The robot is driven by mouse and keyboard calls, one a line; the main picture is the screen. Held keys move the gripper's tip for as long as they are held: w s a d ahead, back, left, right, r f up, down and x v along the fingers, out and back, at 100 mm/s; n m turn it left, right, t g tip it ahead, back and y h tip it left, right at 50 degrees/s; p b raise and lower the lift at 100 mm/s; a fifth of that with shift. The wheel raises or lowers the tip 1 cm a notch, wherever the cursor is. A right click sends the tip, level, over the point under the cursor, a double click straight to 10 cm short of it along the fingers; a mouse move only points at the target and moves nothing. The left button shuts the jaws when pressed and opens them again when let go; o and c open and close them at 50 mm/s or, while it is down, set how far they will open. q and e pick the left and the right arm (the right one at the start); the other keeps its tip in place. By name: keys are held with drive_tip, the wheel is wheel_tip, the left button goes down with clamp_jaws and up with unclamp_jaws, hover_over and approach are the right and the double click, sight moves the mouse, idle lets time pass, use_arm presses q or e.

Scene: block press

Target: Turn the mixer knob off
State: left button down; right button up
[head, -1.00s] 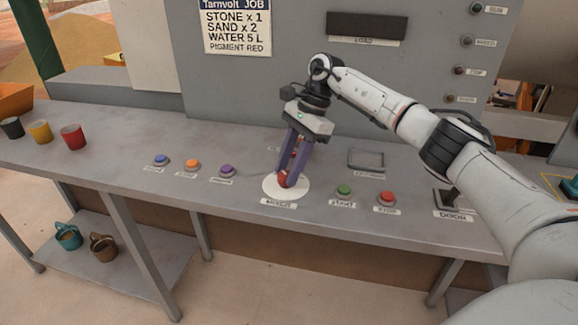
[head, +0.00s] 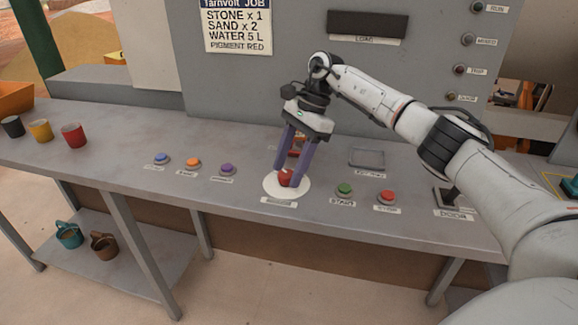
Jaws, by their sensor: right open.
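The mixer knob (head: 286,178) is red and sits on a round white plate (head: 272,190) on the grey bench, with a label in front of it that is too blurred to read. My right gripper (head: 291,178) comes down from above with its purple fingers pointing at the bench. The fingers are open, one on each side of the knob. I cannot tell whether they touch it. My left gripper is not in view.
Blue (head: 162,158), orange (head: 193,162) and purple (head: 227,169) buttons lie left of the knob. The green START button (head: 344,188), a red button (head: 388,196) and the DOOR lever (head: 447,196) are to the right. Cups stand far left.

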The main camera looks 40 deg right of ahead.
drive_tip(key=v, duration=1)
drive_tip(key=shift+r, duration=0.1)
